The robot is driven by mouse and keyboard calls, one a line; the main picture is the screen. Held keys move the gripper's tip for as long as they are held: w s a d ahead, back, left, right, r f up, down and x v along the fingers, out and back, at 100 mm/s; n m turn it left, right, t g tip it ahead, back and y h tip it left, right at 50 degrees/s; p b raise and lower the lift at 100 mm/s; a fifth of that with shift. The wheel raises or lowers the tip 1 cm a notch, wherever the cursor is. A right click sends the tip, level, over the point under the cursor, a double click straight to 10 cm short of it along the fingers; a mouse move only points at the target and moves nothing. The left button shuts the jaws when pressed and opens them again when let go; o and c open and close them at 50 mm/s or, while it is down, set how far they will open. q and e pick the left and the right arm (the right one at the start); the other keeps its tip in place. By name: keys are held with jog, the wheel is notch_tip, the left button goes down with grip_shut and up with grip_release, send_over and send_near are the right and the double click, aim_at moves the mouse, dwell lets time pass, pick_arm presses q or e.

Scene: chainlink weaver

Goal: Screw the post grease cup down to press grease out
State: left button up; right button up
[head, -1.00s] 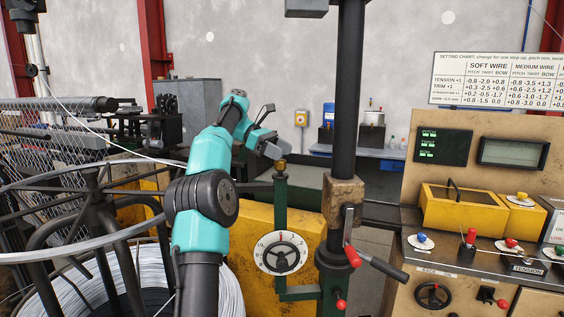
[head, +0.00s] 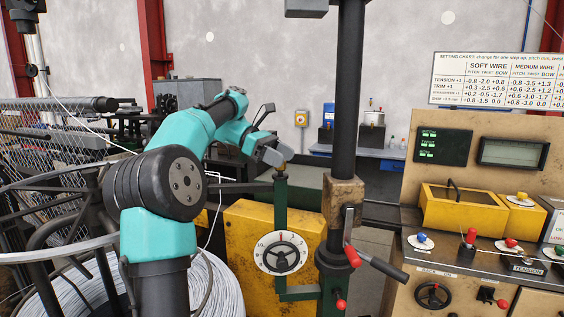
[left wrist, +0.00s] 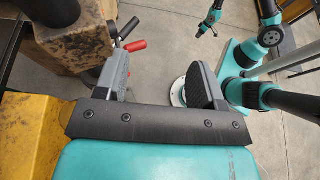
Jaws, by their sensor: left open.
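The post grease cup (head: 281,167) is a small brass cap on top of the green post (head: 281,205). In the head view my left gripper (head: 274,156) is right at the cup and partly covers it; I cannot tell whether it touches. In the left wrist view the same gripper (left wrist: 161,78) is open, its two dark fingers apart. I cannot make out the cup between them there. Part of my right arm, with what looks like its gripper (left wrist: 208,28), shows small at the top of the left wrist view; its jaws are too small to read.
A handwheel with a white dial (head: 280,252) sits on the yellow box (head: 240,225) below the cup. A thick dark column (head: 348,110) with a red-tipped crank (head: 384,263) stands just right. The wire coil (head: 218,285) and mesh (head: 40,155) lie left. The control panel (head: 418,185) is at right.

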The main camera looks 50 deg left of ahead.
pick_arm(q)
jog(key=s+d, duration=0.4)
jog(key=d, duration=0.1)
jog(key=shift+s+d+r, duration=0.25)
jog(key=shift+s+r, duration=0.05)
jog(key=shift+s, duration=0.05)
